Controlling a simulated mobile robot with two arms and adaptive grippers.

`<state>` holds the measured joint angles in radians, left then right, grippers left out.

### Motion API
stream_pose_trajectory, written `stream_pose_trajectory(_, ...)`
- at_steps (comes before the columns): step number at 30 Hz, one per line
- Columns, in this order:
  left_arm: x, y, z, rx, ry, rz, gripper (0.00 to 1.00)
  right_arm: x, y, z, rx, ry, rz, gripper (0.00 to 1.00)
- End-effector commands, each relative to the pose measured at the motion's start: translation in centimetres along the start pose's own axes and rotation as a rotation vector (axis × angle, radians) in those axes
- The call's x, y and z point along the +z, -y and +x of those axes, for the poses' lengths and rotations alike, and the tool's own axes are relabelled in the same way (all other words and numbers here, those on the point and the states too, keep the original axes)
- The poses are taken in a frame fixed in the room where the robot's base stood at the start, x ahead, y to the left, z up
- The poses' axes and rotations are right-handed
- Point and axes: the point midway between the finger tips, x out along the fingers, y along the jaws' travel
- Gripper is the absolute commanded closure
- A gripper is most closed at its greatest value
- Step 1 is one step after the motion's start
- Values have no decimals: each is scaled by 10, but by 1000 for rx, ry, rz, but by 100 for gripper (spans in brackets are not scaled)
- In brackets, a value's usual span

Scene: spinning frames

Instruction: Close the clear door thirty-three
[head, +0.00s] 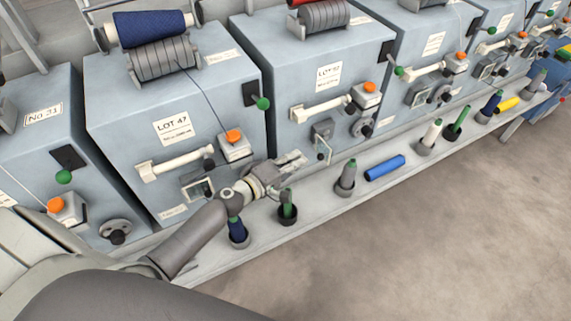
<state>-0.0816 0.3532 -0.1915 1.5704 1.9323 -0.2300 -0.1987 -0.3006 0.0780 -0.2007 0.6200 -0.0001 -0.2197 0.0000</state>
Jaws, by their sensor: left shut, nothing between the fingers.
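A small clear door (324,149) with a thin pale frame stands swung out from the front of the third grey-blue machine (300,80) from the left. The small housing (322,130) it belongs to sits just above and left of it. No number thirty-three is readable here. My left gripper (300,160) is shut and empty, just left of the door and a little lower. A narrow gap seems to lie between them; contact cannot be told. My right gripper is out of view.
A pale ledge (320,202) runs along the machines. It holds several upright bobbins, among them a grey one (347,178), and a lying blue tube (385,168). White handles (318,107) and orange knobs (370,87) project from the fronts. Open floor lies at right.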

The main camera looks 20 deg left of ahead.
Motion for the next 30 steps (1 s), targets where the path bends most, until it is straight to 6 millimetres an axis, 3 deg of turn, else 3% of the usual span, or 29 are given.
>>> stream_pose_trajectory(9,0,0,29,1,1,-1,100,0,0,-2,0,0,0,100)
stream_pose_trajectory(30,4,-1,32,-6,-46,-8,100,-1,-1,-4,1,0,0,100)
